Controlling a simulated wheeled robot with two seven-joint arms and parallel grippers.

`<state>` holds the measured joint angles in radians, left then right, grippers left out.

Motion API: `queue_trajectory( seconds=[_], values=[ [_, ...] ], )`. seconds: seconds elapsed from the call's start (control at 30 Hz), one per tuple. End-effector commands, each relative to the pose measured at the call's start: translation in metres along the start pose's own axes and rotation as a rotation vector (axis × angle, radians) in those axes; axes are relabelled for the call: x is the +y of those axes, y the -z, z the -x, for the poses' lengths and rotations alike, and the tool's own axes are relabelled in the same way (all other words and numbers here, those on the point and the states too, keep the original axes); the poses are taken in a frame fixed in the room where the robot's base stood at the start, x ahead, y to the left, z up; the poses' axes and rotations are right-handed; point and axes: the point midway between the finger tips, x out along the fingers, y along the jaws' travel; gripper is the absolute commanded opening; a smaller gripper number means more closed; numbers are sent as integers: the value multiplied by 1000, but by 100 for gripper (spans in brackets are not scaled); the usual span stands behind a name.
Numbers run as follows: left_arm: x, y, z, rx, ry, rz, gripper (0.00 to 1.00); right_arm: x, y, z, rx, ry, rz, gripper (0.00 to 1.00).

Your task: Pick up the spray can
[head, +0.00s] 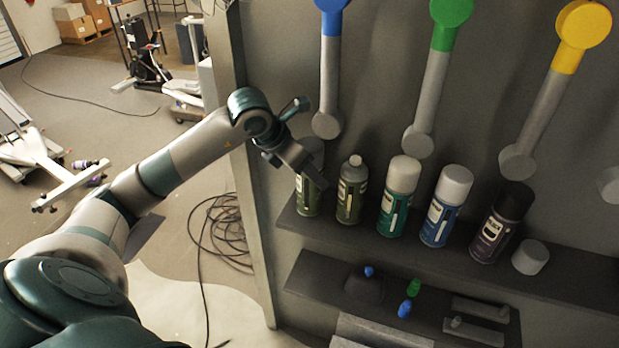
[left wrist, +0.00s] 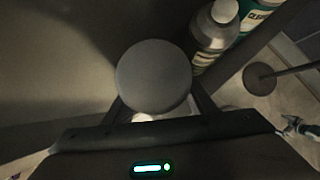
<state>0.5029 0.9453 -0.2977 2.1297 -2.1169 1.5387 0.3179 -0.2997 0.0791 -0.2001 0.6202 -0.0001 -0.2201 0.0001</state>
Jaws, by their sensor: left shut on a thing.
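A row of spray cans stands on a dark shelf. The leftmost can (head: 307,192) is olive green, and its top is partly hidden by my left gripper (head: 299,172). My left gripper is shut on this can near its top. In the left wrist view the can's round grey cap (left wrist: 153,76) sits between the two fingers of the gripper (left wrist: 155,112). The can looks upright and at shelf level; I cannot tell whether its base touches the shelf. My right gripper is in neither view.
To the right stand an olive can without a cap (head: 351,190), a green can (head: 398,197), a blue can (head: 445,207) and a dark purple can (head: 502,224). A loose grey cap (head: 530,257) lies at right. A lower shelf (head: 325,277) holds small parts. Cables lie on the floor at left.

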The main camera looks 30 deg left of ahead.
Motion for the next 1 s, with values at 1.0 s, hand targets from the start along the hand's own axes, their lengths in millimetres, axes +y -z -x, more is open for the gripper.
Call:
queue_trajectory(
  seconds=[1.0],
  values=[
    [2,38,57,1,-6,-1,22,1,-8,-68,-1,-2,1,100]
  ],
)
